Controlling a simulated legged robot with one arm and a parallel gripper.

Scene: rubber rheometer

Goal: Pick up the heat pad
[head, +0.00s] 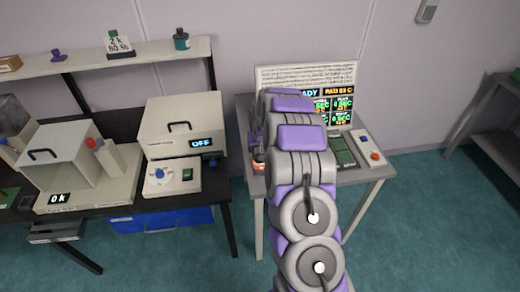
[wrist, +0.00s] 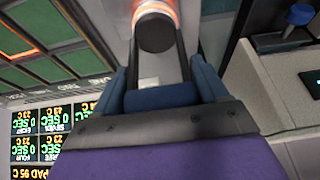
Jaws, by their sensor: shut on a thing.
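The heat pad (wrist: 154,30) shows at the top middle of the wrist view as a dark round piece with a glowing orange band. In the head view only a small orange glow of the heat pad (head: 258,168) shows at the left side of my arm. My gripper (wrist: 159,70) has its two blue fingers on either side of the pad's grey body and is shut on it. In the head view my arm hides the gripper and most of the pad.
A table (head: 363,176) carries a display panel (head: 340,105) with green and orange readouts and a small box with a red button (head: 375,156). To the left, a desk holds a white box machine (head: 180,125) marked OFF. Floor is clear at the right.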

